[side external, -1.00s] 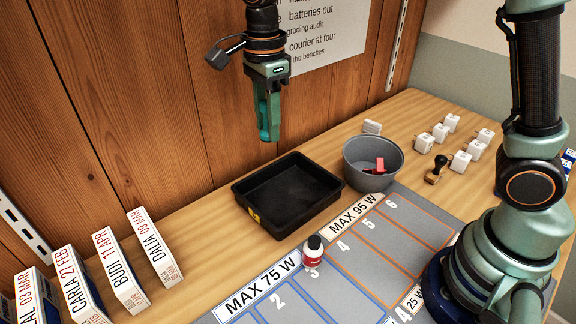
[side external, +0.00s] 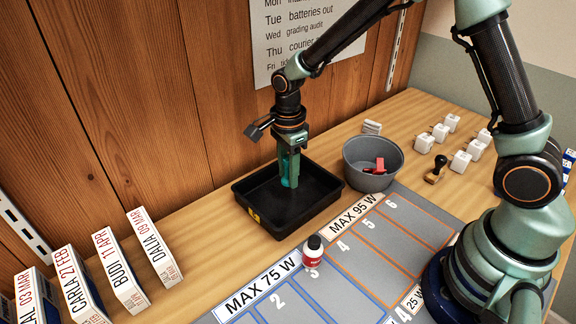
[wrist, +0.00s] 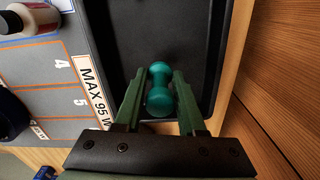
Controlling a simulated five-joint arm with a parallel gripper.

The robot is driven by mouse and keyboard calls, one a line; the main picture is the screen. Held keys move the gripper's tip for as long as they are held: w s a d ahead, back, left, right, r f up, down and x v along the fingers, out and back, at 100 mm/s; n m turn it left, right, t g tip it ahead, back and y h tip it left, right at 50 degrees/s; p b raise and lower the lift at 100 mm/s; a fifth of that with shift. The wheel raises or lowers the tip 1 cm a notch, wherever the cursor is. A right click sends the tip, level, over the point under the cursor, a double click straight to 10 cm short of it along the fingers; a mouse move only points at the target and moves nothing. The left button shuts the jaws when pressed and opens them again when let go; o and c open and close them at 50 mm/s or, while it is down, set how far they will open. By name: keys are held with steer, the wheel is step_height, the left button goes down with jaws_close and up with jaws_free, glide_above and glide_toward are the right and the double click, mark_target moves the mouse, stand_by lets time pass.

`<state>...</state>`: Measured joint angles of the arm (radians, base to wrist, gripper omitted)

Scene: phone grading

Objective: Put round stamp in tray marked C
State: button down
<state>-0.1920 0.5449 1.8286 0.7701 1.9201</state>
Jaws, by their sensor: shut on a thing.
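The round stamp (wrist: 159,100) is a teal piece with a round knob and a narrow waist. My gripper (wrist: 160,74) is shut on it, with a finger on each side. In the side external view my gripper (side external: 289,182) points down inside the walls of the black tray (side external: 262,222). I cannot tell whether the stamp touches the tray floor. The tray has a small yellow label on its near left corner; its letter is too small to read. The tray is otherwise empty, and its floor also shows in the wrist view.
A grey bowl (side external: 369,184) with red pieces stands right of the tray. A red and white bottle (side external: 313,252) stands in front on the numbered mat (side external: 370,262). A black-knobbed stamp (side external: 436,170) and white plugs are farther right. Boxes stand at left; a wooden wall is behind.

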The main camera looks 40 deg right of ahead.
mark_target(288, 198)
steer(key=shift+f, duration=2.3)
steer(key=shift+f, duration=0.15)
steer(key=c, duration=0.5)
jaws_free()
